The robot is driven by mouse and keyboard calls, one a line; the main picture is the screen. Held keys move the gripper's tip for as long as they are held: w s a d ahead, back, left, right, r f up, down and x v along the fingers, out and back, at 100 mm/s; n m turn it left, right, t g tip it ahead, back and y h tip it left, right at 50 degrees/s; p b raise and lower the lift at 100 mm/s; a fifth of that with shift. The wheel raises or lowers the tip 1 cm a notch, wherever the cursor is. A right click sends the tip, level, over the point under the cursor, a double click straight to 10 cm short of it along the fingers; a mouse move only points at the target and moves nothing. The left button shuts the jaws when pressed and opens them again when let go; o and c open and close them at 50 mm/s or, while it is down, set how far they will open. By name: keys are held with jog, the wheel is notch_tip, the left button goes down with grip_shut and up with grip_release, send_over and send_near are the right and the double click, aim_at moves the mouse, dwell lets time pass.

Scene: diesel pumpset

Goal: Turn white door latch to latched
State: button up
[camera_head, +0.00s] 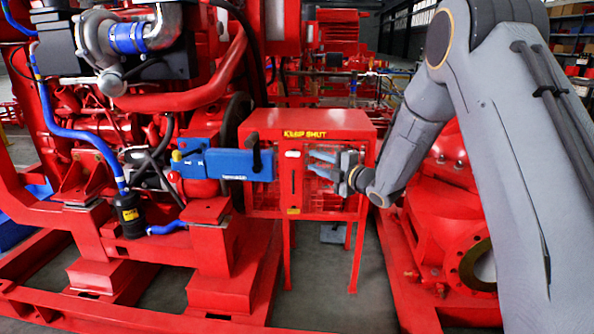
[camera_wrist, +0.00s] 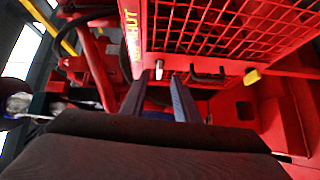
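The white door latch (camera_head: 292,154) is a small, horizontal white piece on the front of the red cabinet (camera_head: 310,121) marked KEEP SHUT. My gripper (camera_head: 312,163) is just right of the latch in front of the mesh door, with its two blue-grey fingers apart and nothing held. In the wrist view the latch (camera_wrist: 159,69) shows just beyond and between the open fingertips (camera_wrist: 160,78). A gap seems to remain between fingers and latch, but its depth is hard to judge. Whether the door edge is fully flush cannot be told.
A black handle (camera_head: 293,182) is below the latch, with a yellow tab (camera_head: 293,211) under it. The red engine (camera_head: 95,130) stands left and a red pump (camera_head: 450,205) right, behind my arm.

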aim_at(296, 156)
jog(key=shift+n+y, duration=0.6)
jog(key=x, duration=0.3)
jog(key=b+x, duration=0.1)
jog(key=x, duration=0.1)
jog(key=b+x, duration=0.1)
jog(key=x, duration=0.2)
jog(key=shift+a+f, duration=0.35)
jog(key=shift+a, duration=0.2)
grip_shut()
